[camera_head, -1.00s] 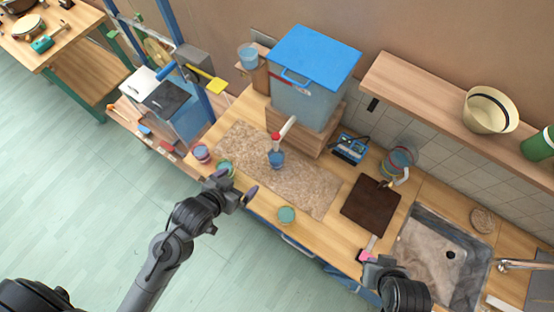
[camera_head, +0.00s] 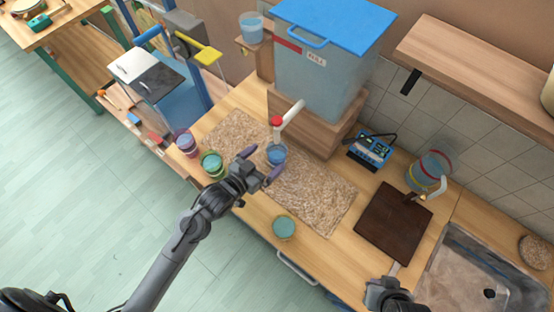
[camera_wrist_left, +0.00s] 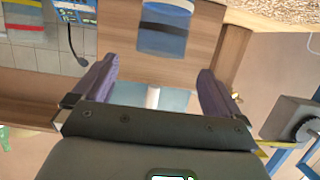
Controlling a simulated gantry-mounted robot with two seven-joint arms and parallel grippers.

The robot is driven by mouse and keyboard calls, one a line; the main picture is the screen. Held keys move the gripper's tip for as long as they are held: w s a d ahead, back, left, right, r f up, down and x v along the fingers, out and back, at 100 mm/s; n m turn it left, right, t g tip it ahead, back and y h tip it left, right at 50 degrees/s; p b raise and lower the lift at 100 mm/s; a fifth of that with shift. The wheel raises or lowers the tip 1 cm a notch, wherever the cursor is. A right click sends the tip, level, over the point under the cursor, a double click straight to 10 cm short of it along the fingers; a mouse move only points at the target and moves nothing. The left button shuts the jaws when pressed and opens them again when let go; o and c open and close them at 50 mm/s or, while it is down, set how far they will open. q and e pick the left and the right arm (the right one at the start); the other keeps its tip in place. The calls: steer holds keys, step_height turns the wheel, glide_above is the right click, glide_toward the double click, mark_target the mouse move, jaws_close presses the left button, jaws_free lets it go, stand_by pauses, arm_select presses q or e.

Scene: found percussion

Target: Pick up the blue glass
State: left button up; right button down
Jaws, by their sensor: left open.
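The blue glass (camera_head: 277,155) stands upright on the speckled mat (camera_head: 318,193), below the red-capped tap (camera_head: 276,122) of the big dispenser. My left gripper (camera_head: 260,164) is open, its two purple-grey fingers pointing at the glass from the front left. In the left wrist view the glass (camera_wrist_left: 163,28), blue with a dark band, is ahead of and between the spread fingers (camera_wrist_left: 157,68), with nothing gripped.
A reddish glass (camera_head: 186,144) and a green glass (camera_head: 211,163) stand left of my left gripper. A teal-topped glass (camera_head: 284,227) stands near the counter's front edge. The blue-lidded dispenser (camera_head: 320,70) stands behind. A brown board (camera_head: 393,224) and sink (camera_head: 470,275) are right.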

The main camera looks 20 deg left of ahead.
mark_target(283, 144)
arm_select(q)
steer(key=x, duration=0.3)
steer(key=shift+f+x, duration=0.2)
steer(key=shift+x, duration=1.15)
steer(key=shift+f+x, duration=0.15)
steer(key=shift+x, duration=1.2)
steer(key=shift+s, duration=0.15)
steer(key=c, duration=1.6)
jaws_close()
steer(key=shift+r, duration=0.25)
